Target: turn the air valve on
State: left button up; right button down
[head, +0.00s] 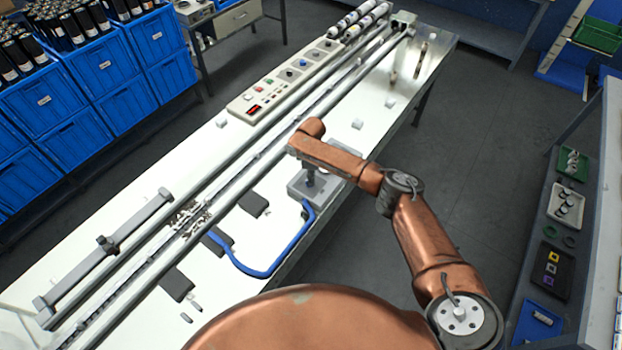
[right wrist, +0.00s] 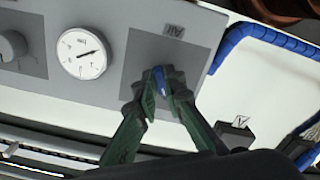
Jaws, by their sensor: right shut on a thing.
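The air valve (right wrist: 159,82) shows in the right wrist view as a small blue handle on a dark grey plate marked "Air". My right gripper (right wrist: 160,90) is shut on this blue handle, one dark green finger on each side. The fingers hide part of the handle and its base. In the head view my right arm reaches over the grey valve box (head: 340,192) at the table's near edge, and the gripper (head: 312,183) points down onto it. The handle itself cannot be made out there. My left gripper does not show.
A round white gauge (right wrist: 82,53) and a grey knob (right wrist: 10,45) sit beside the valve plate. A blue hose (head: 262,272) curves from the box across the white table (head: 215,150). Long metal rails and a control panel (head: 285,80) lie beyond.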

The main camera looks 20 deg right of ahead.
jog(key=shift+s+a+r+m+p, duration=0.1)
jog(key=shift+m+p, duration=0.75)
jog(key=shift+m, duration=0.05)
jog(key=m+p, duration=0.2)
jog(key=m, duration=0.1)
jog(key=shift+s, duration=0.1)
jog(key=m+p, duration=0.2)
jog(key=m, duration=0.2)
jog(key=shift+a, duration=0.15)
jog(key=shift+m+p, duration=0.7)
jog(key=shift+m, duration=0.7)
jog(key=c, duration=2)
grip_release()
